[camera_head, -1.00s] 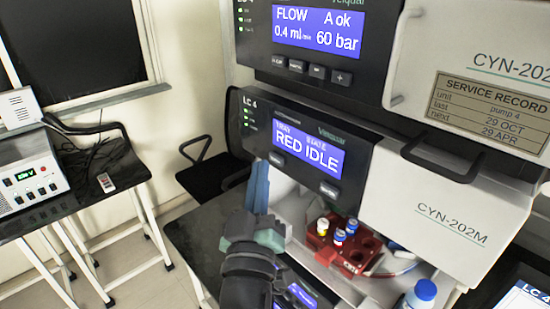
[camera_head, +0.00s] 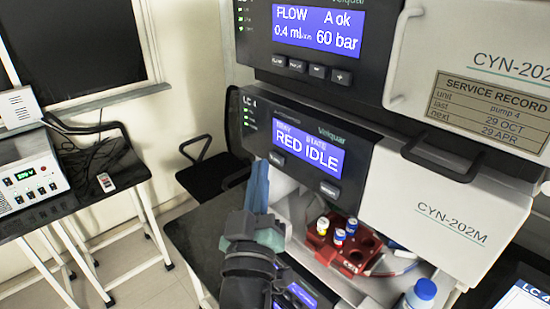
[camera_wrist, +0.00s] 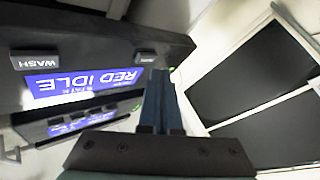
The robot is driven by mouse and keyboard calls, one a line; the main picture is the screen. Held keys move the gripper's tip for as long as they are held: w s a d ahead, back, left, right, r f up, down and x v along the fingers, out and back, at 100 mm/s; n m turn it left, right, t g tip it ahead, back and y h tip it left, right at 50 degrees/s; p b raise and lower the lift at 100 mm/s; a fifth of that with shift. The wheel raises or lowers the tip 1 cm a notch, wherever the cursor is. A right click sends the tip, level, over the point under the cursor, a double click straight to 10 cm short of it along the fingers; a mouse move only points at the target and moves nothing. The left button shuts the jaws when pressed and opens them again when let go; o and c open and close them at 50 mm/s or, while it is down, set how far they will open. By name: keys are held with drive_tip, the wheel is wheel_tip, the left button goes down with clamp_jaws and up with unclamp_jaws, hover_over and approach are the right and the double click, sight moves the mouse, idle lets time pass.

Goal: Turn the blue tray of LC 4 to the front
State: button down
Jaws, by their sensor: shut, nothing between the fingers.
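The LC 4 unit (camera_head: 357,150) has a screen (camera_head: 307,148) reading "RED IDLE". Two buttons sit under it: a left one (camera_head: 277,159) and a right one (camera_head: 330,190). In the wrist view the screen (camera_wrist: 85,82) is upside down, with the button labelled WASH (camera_wrist: 35,60) and the other button (camera_wrist: 146,57). A red tray (camera_head: 352,263) with several capped vials faces the front in the bay below. No blue tray can be made out. My gripper (camera_head: 259,172) is shut and empty, its tips close to the left button; contact cannot be told. The fingers also show in the wrist view (camera_wrist: 158,98).
Another unit (camera_head: 318,38) with a flow screen is stacked above. A blue-capped bottle (camera_head: 420,296) stands at lower right. A dark chair (camera_head: 215,175) is behind, and a side table (camera_head: 75,205) with a power supply (camera_head: 27,172) stands at left.

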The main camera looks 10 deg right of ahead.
idle(0.7)
drive_tip(key=shift+w+d, duration=0.3)
drive_tip(key=shift+d, duration=0.05)
drive_tip(key=shift+w+d, duration=0.2)
drive_tip(key=shift+d, duration=0.15)
idle(0.6)
idle(0.3)
drive_tip(key=shift+s+a+b, duration=0.35)
drive_tip(key=shift+s+a, duration=0.15)
drive_tip(key=shift+a, duration=0.15)
drive_tip(key=s+a+b, duration=0.1)
drive_tip(key=a, duration=0.1)
drive_tip(key=s+a+b, duration=0.2)
idle(0.4)
